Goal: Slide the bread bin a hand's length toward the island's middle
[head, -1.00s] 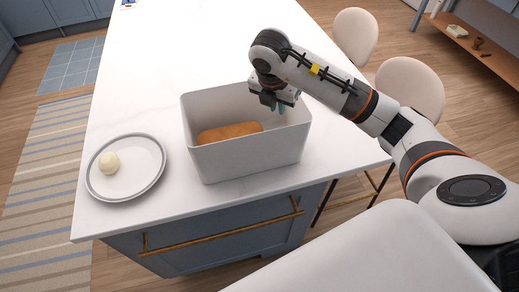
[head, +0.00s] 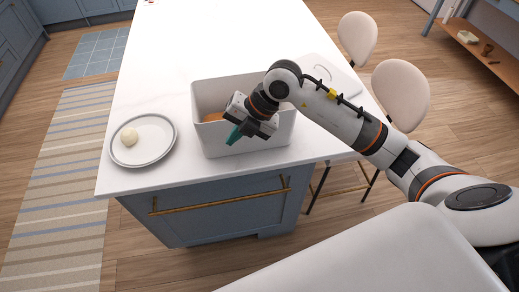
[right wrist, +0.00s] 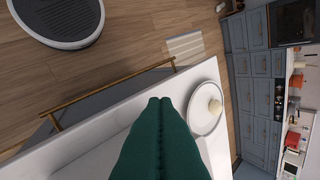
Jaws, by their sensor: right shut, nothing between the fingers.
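The bread bin (head: 212,143) is a white open-topped box near the island's front edge, with a brown loaf (head: 214,117) inside. My right gripper (head: 232,136) is at the bin's near side, with its body over the near rim. Its green fingers overlap the near wall in the head view; I cannot tell if they touch it. In the right wrist view the fingers (right wrist: 160,103) are shut together with nothing between them. The arm hides the bin's right part. The left gripper is out of view.
A grey-rimmed plate (head: 143,157) with a white ball (head: 130,137) stands just left of the bin. A pale flat lid-like piece with a handle (head: 325,72) lies behind to the right. The white island top (head: 200,45) is clear behind the bin. Stools (head: 400,90) stand right.

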